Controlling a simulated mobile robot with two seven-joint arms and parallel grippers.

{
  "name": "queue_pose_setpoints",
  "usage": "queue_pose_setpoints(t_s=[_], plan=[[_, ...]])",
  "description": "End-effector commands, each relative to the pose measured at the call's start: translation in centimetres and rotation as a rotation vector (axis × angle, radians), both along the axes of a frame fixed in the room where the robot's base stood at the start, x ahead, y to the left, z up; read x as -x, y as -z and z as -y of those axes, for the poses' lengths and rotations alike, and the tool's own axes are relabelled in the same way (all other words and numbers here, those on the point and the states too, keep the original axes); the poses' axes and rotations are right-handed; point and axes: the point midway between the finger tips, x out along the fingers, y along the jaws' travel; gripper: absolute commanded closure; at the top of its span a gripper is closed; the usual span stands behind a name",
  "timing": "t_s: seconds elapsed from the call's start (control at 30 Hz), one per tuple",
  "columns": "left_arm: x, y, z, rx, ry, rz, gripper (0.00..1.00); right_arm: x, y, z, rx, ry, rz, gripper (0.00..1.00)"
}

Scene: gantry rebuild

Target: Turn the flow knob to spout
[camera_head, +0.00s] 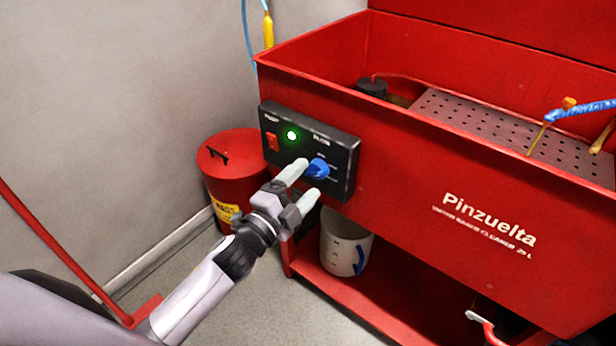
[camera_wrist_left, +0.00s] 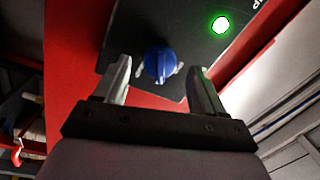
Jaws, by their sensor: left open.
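The blue flow knob (camera_head: 318,168) sits on the black control panel (camera_head: 345,150) on the red washer's front. In the left wrist view the knob (camera_wrist_left: 160,64) lies between my two fingers, with a gap on each side. My left gripper (camera_head: 303,180) is open in front of the panel, its fingers on either side of the knob. I cannot tell whether the fingertips touch the panel. The small labels around the knob are too blurred to read. My right gripper is not in view.
A lit green lamp (camera_head: 291,135) and a red switch (camera_head: 272,141) are on the same panel. A red can (camera_head: 228,170) stands behind my left arm. A white bucket (camera_head: 343,245) stands on the red lower shelf. Grey floor shows around my arm.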

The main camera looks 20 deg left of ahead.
Motion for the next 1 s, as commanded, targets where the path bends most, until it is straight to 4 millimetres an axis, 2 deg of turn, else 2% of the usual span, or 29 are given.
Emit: queue_pose_setpoints(t_s=[0.2, 0.4, 1.0], plan=[[2.9, 0.3, -1.0, -0.001, 0.0, -0.002, 0.3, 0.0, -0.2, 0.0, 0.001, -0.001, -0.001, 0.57], [4.4, 0.3, -1.4, -0.001, 0.0, 0.0, 0.3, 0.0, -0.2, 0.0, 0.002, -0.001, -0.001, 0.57], [4.7, 0.5, -1.5, 0.008, -0.003, -0.008, 0.3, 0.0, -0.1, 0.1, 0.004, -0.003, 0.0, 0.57]])
